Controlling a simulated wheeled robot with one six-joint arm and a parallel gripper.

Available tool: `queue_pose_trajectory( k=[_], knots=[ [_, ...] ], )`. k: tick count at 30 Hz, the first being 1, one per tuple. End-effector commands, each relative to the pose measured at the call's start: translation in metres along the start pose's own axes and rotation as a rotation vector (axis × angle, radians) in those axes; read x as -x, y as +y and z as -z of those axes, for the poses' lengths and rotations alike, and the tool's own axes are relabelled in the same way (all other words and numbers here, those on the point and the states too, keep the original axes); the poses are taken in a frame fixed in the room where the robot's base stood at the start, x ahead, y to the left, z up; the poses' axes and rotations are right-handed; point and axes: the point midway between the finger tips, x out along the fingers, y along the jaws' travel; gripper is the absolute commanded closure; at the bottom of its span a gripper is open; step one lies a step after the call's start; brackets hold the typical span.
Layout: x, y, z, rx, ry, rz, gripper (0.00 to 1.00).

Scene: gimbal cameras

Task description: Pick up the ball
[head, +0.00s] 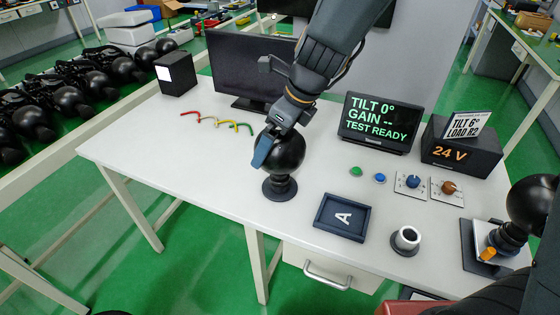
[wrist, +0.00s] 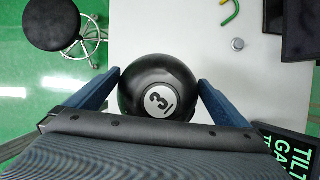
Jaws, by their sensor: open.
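A glossy black ball (head: 289,150) sits on a black round stand (head: 280,188) on the white table. In the wrist view the ball (wrist: 150,70) shows a white disc marked 3. My gripper (head: 268,146) is over the ball, coming down from above. In the wrist view my gripper (wrist: 160,84) is open, with one blue finger on each side of the ball. I cannot tell whether either finger touches it. The gripper body hides part of the ball in both views.
A monitor (head: 236,62) stands behind the ball, with coloured cables (head: 210,121) left of it. A display (head: 378,118) reads TILT 0°. A dark tray marked A (head: 325,226), a white-topped knob (head: 407,237) and a 24 V box (head: 458,150) lie to the right.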

Motion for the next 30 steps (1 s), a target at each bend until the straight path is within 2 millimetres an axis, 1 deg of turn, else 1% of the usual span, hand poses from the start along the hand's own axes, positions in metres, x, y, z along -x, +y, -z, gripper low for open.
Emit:
queue_pose_trajectory(
  k=[2, 8, 12, 17, 18, 19, 20, 26, 30],
  knots=[
    [-0.003, 0.0, 0.0, 0.0, -0.001, 0.0, 0.0],
    [-0.003, 0.0, 0.0, 0.0, -0.001, 0.0, 0.0],
    [-0.003, 0.0, 0.0, 0.0, -0.001, 0.0, 0.24],
    [-0.003, 0.0, 0.0, 0.0, 0.0, 0.0, 0.51],
    [-0.003, 0.0, 0.0, 0.0, 0.0, 0.0, 0.57],
    [-0.003, 0.0, 0.0, 0.0, 0.0, 0.0, 0.62],
    [-0.002, 0.0, -0.001, 0.0, -0.001, 0.001, 0.66],
    [-0.002, 0.0, -0.001, 0.001, -0.001, 0.001, 0.66],
    [0.008, 0.0, -0.005, 0.001, -0.003, 0.002, 0.66]
  ],
)
